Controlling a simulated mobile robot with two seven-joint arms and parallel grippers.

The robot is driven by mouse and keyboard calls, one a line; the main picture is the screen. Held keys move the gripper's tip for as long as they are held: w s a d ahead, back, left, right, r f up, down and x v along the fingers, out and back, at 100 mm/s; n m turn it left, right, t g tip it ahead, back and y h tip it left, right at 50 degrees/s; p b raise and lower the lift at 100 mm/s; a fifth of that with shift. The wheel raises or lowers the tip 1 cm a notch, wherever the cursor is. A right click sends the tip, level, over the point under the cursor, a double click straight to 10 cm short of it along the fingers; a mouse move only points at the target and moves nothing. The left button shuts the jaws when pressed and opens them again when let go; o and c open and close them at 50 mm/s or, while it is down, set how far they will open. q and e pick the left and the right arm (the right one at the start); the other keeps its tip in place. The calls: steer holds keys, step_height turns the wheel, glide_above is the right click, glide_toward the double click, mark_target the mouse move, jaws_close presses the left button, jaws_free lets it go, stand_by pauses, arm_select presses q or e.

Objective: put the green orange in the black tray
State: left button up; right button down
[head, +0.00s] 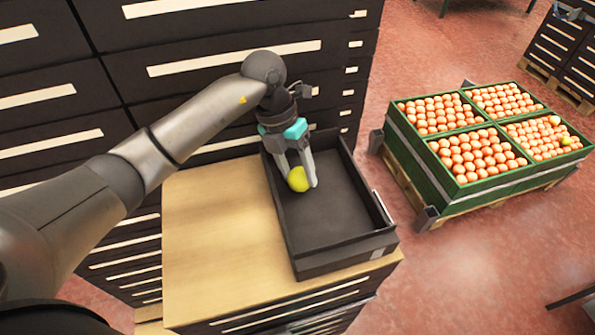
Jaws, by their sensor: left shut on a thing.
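The green orange (298,179), yellow-green in colour, is between the fingertips of my left gripper (302,180). The gripper is shut on it and points downward. The black tray (330,215) lies on the wooden top of a cabinet. The gripper and the orange are over the left back part of the tray, inside its outline as seen from here. I cannot tell whether the orange touches the tray floor. The visible part of the tray floor is bare. My right gripper is not in view.
The wooden cabinet top (205,250) has free room left of the tray. Dark drawer cabinets (115,60) stand close behind it. At the right, a green crate (480,190) with several compartments of oranges stands on a pallet, with a few yellow-green ones at its far right.

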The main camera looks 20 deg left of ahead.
arm_select(q)
steer(key=shift+f, duration=0.3)
steer(key=o, duration=1.4)
steer(key=v, duration=1.2)
steer(key=shift+r, duration=0.15)
